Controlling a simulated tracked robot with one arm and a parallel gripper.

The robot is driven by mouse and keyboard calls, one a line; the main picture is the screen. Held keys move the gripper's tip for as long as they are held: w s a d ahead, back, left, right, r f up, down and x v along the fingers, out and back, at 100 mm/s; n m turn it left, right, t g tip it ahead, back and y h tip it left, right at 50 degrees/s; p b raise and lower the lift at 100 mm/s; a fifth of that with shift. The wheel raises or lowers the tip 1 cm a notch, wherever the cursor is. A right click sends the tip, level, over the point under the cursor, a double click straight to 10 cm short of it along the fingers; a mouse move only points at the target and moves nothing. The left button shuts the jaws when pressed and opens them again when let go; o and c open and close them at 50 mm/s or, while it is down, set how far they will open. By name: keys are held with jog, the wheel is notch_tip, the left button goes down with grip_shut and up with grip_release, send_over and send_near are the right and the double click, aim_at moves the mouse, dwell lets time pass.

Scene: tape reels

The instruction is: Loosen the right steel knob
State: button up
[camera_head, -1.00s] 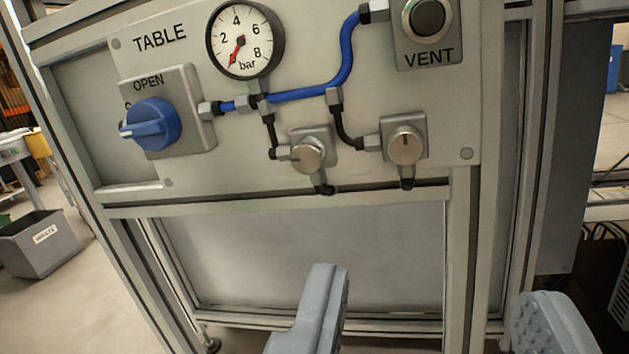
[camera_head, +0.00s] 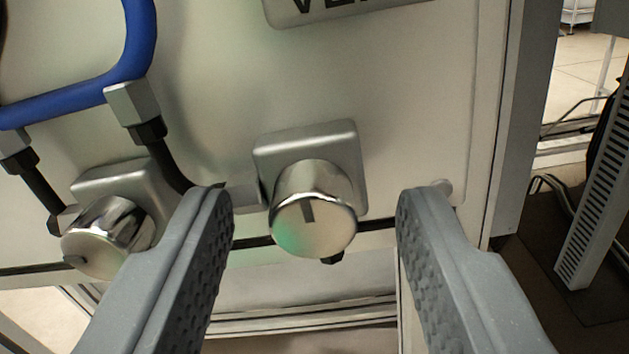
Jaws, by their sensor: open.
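The right steel knob (camera_head: 313,212) is a round polished cap with a dark index mark, on a square steel valve body (camera_head: 312,146) fixed to the panel. The mark is near upright, leaning slightly. My gripper (camera_head: 315,205) is open. One finger is left of the right knob and the other right of it, with a clear gap on both sides in the picture. I see no contact with the knob. The left steel knob (camera_head: 107,237) sits to the left, outside the left finger, which covers a little of the area beside it.
A blue hose (camera_head: 137,45) and dark tubes with steel fittings (camera_head: 132,103) run at upper left. The VENT plate (camera_head: 335,8) is cut off at the top. A frame post (camera_head: 505,130) stands right of the panel. Bare panel lies above the right knob.

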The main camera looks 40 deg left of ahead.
jog(key=shift+w, duration=0.1)
grip_shut()
